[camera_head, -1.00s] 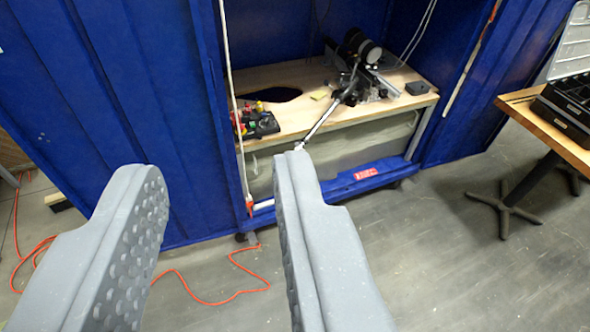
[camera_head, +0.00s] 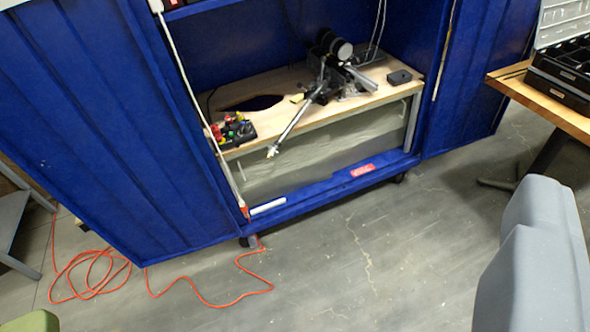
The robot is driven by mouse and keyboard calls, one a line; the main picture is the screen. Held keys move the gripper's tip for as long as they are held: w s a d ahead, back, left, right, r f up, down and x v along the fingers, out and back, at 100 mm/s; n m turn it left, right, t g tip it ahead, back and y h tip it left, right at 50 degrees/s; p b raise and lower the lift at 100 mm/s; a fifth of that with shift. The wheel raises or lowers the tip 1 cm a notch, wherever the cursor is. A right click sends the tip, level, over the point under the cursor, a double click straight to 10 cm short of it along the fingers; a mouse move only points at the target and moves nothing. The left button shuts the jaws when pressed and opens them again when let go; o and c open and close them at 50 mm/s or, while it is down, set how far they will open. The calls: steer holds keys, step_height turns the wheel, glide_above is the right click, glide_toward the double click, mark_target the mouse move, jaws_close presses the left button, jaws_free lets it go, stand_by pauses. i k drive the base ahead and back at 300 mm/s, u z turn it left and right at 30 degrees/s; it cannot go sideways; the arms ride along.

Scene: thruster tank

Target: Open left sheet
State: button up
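The left sheet (camera_head: 90,130) is a blue, ribbed panel hanging at the left of the tank's front opening. Its inner edge runs beside a white pole (camera_head: 200,110). A blue right sheet (camera_head: 482,80) hangs on the other side. The front between them is open. My gripper's right finger (camera_head: 535,265) is grey and stands large at the lower right, in front of bare floor and apart from both sheets. The other finger is not clearly seen. A small green shape (camera_head: 30,322) shows at the bottom left, and I cannot tell what it is. Nothing shows held.
Inside the opening, a wooden bench (camera_head: 290,125) bears a black device (camera_head: 335,65) with a silver rod. An orange cable (camera_head: 205,295) lies on the floor at lower left. A wooden table (camera_head: 545,105) with a black case stands at the right. The middle floor is clear.

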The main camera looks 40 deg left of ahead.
mark_target(304, 160)
steer(key=z, duration=0.95)
steer(key=k, duration=1.5)
steer(key=u, duration=1.2)
steer(key=i, duration=1.9)
steer(key=z, duration=0.1)
